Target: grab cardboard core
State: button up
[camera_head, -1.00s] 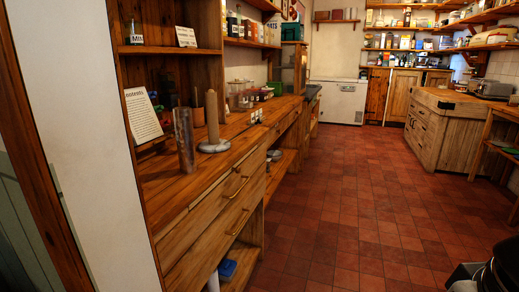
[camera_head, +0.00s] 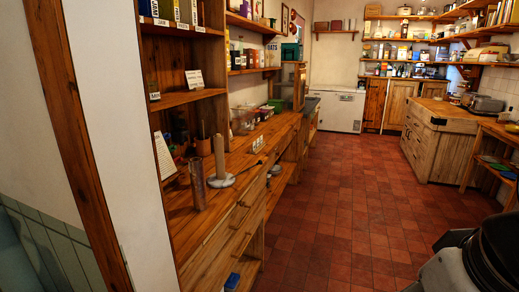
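A tan tube (camera_head: 219,153), which looks like the cardboard core, stands upright on a round grey base (camera_head: 222,180) on the wooden counter at left. A darker, mottled brown cylinder (camera_head: 197,184) stands upright just in front of it, apart from it. The tan tube's top is free. A black and grey part of my arm shows at the lower right, far from both. My gripper's fingers are not in view.
The wooden counter (camera_head: 208,224) has drawers with handles below and shelves (camera_head: 190,97) above. A leaning card (camera_head: 164,157) stands behind the cylinders. A butcher-block unit (camera_head: 436,145) stands at right. The red tiled floor (camera_head: 325,220) between is clear.

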aim_at(218, 143)
jog(key=i+l, duration=0.15)
jog(key=i, duration=0.4)
jog(key=i+l, duration=0.15)
jog(key=i, duration=0.4)
jog(key=i+l+u, duration=0.1)
jog(key=i, duration=0.45)
jog(key=i+l, duration=0.25)
jog(key=i, duration=0.3)
jog(key=i+l, duration=0.15)
jog(key=i, duration=0.35)
jog(key=i+u, duration=0.2)
jog(key=u, duration=1.45)
